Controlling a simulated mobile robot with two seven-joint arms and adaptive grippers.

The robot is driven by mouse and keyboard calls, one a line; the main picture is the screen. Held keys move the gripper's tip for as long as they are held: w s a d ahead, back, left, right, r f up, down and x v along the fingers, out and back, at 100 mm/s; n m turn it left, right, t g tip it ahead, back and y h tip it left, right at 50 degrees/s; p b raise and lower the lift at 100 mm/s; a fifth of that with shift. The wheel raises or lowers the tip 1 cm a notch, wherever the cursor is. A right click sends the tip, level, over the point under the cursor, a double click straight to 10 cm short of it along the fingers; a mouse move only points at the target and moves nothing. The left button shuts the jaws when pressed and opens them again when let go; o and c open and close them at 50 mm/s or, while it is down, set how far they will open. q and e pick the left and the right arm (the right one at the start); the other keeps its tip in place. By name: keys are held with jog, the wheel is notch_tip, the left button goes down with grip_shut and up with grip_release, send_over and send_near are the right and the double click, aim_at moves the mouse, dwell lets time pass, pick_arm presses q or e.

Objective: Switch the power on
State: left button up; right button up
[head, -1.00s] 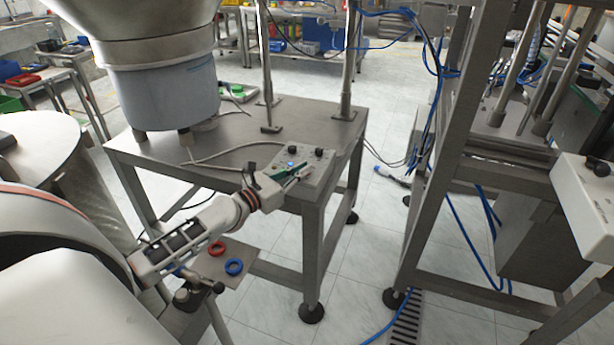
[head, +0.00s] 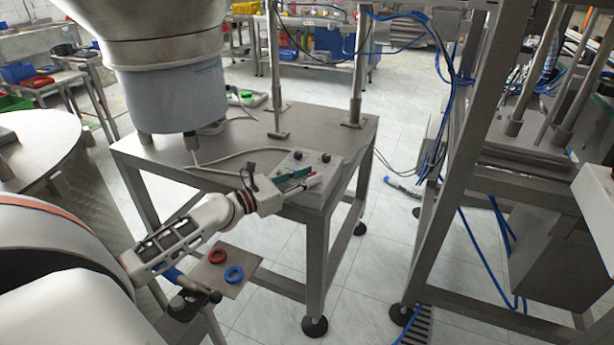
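The control box (head: 338,166) is a small grey box with dark knobs, on the front right corner of the steel table. One dark knob (head: 325,158) is at its right and another (head: 297,156) at its back left. My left gripper (head: 315,176) reaches in from the left, low over the front of the box. Its fingers, one with a green part, cover much of the box's face. I cannot tell whether they touch it or how far apart they are. No blue light shows on the box now. My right gripper is not in view.
The steel table (head: 240,135) carries a grey cable (head: 225,160) and the large feeder bowl (head: 165,85). A small plate (head: 215,275) below holds a red ring (head: 217,256) and a blue ring (head: 234,274). A steel frame (head: 450,170) stands at the right.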

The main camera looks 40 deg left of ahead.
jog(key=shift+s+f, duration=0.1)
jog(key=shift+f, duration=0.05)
pick_arm(q)
jog(key=shift+s+a, duration=0.1)
jog(key=shift+s, duration=0.05)
jog(key=v, duration=1.1)
jog(key=shift+s+a, duration=0.15)
jog(key=shift+s, duration=0.2)
